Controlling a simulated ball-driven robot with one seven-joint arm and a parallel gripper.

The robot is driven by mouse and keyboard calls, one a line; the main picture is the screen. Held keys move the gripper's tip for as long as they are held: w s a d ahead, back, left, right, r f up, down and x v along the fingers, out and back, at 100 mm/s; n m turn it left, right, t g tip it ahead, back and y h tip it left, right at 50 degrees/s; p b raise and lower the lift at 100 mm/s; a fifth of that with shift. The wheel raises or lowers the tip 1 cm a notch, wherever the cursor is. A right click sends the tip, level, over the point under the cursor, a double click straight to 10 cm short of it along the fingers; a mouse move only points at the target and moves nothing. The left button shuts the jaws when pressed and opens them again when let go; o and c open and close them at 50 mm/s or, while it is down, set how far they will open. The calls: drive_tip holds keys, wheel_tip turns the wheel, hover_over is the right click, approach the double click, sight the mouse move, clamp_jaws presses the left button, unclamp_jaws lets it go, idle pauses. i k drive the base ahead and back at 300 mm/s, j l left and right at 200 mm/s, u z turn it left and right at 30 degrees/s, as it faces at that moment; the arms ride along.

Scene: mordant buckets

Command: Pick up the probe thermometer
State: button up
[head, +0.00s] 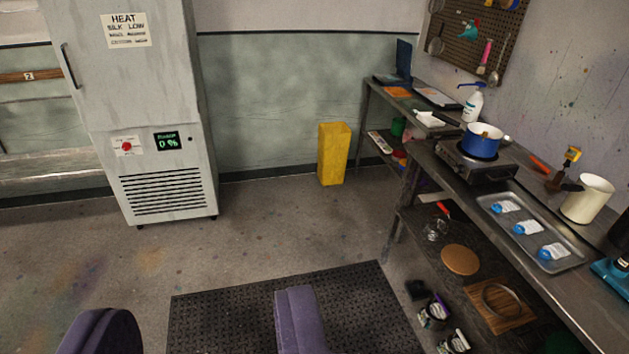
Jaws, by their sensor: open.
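A small yellow-headed item (573,154) stands on the workbench at the right, above a brown and dark base and beside a cream jug. It may be the probe thermometer, but it is too small to be sure. An orange-red stick-like item (540,163) lies to its left, beside the hot plate. My gripper (203,315) shows as two purple fingers at the bottom edge, wide apart. It is open and empty, over the floor mat, well away from the bench. The lower parts of the fingers are cut off by the frame.
The workbench (470,195) runs along the right wall, with a blue pot (481,143) on a hot plate (461,165), a metal tray (487,204) of small bottles and a cream jug (587,199). A yellow bin (334,153) stands by the back wall. A grey cabinet (130,75) stands left. Middle floor is clear.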

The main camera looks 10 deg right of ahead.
sight(573, 153)
drive_tip(key=i+z, duration=0.2)
drive_tip(key=i, duration=0.3)
drive_tip(key=i+z, duration=0.2)
drive_tip(key=i, duration=0.3)
drive_tip(key=i+j+z, duration=0.2)
drive_tip(key=i, duration=0.35)
drive_tip(key=i+j+z, duration=0.2)
drive_tip(key=i, duration=0.3)
drive_tip(key=i+z, duration=0.4)
drive_tip(key=i, duration=0.15)
drive_tip(key=i+z, duration=0.4)
drive_tip(key=i+j+z, duration=0.4)
drive_tip(key=i, duration=0.2)
drive_tip(key=i+j+z, duration=0.25)
drive_tip(key=i+z, duration=0.2)
drive_tip(key=i+j+z, duration=0.4)
